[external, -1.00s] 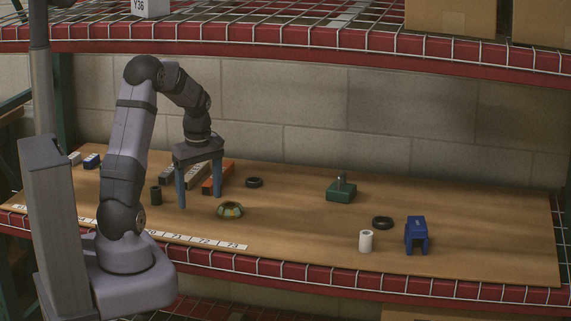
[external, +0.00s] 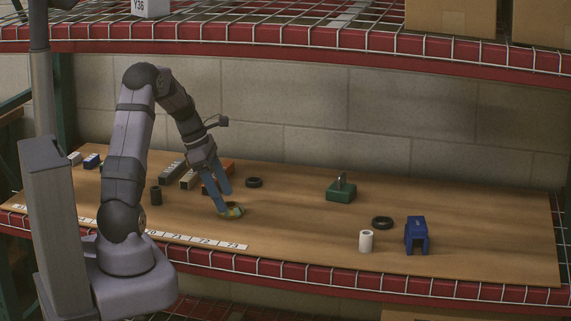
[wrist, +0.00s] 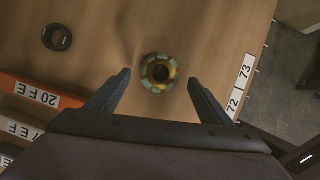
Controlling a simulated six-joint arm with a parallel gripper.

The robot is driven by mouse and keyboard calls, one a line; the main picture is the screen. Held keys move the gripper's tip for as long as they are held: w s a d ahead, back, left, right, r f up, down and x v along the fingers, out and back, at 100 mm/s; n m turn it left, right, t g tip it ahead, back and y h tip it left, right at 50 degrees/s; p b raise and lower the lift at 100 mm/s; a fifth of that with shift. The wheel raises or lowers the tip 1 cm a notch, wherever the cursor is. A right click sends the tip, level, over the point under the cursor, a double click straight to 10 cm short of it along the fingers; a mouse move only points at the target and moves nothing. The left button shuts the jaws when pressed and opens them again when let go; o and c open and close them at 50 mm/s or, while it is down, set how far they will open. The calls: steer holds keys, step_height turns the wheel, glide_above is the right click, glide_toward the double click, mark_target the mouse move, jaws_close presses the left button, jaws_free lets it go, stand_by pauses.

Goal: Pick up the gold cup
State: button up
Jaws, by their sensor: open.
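The gold cup (external: 234,211) is a low, round piece with gold and teal patches, standing on the wooden board. In the wrist view the cup (wrist: 160,86) shows a dark round opening and lies between the two fingertips, with a gap on each side. My gripper (external: 225,201) is open, tilted, with its fingers pointing down to the right at the cup. One finger hides part of the cup's left side in the external view. The open fingers also show in the wrist view (wrist: 160,76). I cannot tell whether a finger touches the cup.
A black ring (external: 254,183) lies behind the cup. Orange and grey boxes (external: 171,171) and a dark cylinder (external: 155,195) are to the left. A green block (external: 341,194), another black ring (external: 382,223), a white roll (external: 366,241) and a blue bracket (external: 416,236) stand right.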

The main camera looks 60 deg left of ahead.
steer(key=shift+x, duration=1.4)
steer(key=c, duration=1.2)
steer(key=shift+o, duration=0.2)
steer(key=shift+r, duration=0.1)
steer(key=shift+r, duration=0.7)
step_height(320, 180, up, 2)
steer(key=shift+r, duration=0.1)
steer(key=s+d, duration=1.2)
steer(key=shift+s+d+b, duration=0.4)
